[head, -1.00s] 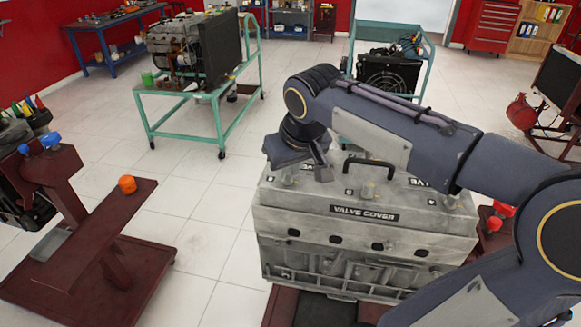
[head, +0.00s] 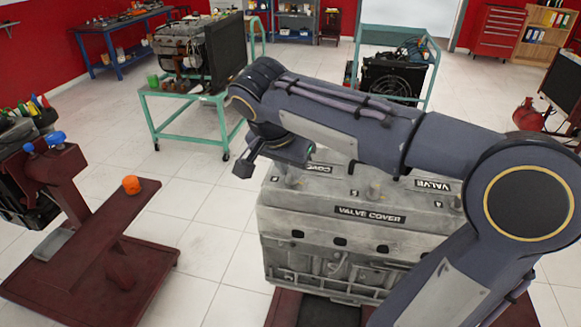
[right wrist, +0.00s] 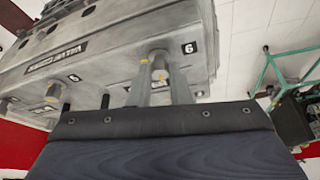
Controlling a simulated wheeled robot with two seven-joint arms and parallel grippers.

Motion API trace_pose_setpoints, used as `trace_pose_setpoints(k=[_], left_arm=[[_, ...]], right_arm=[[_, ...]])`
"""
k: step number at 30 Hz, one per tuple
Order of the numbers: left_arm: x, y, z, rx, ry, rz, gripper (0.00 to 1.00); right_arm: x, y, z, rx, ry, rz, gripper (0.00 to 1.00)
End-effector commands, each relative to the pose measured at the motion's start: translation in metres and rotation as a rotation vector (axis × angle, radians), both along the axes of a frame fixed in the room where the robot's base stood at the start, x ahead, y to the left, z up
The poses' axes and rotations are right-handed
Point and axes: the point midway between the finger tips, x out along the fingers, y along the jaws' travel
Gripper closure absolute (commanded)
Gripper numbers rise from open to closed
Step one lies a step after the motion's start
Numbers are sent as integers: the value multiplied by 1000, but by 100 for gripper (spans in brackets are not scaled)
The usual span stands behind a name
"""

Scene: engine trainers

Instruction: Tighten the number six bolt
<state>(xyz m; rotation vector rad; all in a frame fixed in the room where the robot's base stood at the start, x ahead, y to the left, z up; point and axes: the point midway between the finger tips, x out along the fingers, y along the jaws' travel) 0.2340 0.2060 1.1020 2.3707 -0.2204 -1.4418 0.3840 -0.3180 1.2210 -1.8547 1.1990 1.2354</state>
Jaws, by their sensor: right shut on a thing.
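The grey engine block with its valve cover (head: 365,213) stands on a dark red stand at the centre of the head view. In the right wrist view, the number six bolt (right wrist: 160,73) sits on the cover beside its "6" label. My right gripper (right wrist: 158,64) has a finger on each side of this bolt and is shut on it. In the head view my right wrist reaches over the far left part of the cover, hiding this bolt. Another bolt (head: 375,188) stands on the top of the cover. My left gripper is out of view.
A dark red stand (head: 95,245) with an orange cap (head: 131,185) is at the left. A green cart (head: 190,125) with an engine stands behind. Another green cart (head: 395,105) is at the back. Tiled floor between them is clear.

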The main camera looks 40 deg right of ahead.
Motion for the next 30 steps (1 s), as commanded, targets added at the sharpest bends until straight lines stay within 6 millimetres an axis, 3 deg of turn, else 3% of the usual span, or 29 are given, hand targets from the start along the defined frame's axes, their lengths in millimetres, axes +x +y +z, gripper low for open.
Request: trace_pose_setpoints(k=[30], left_arm=[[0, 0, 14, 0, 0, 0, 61]], right_arm=[[11, 0, 1, 2, -3, -960, 100]])
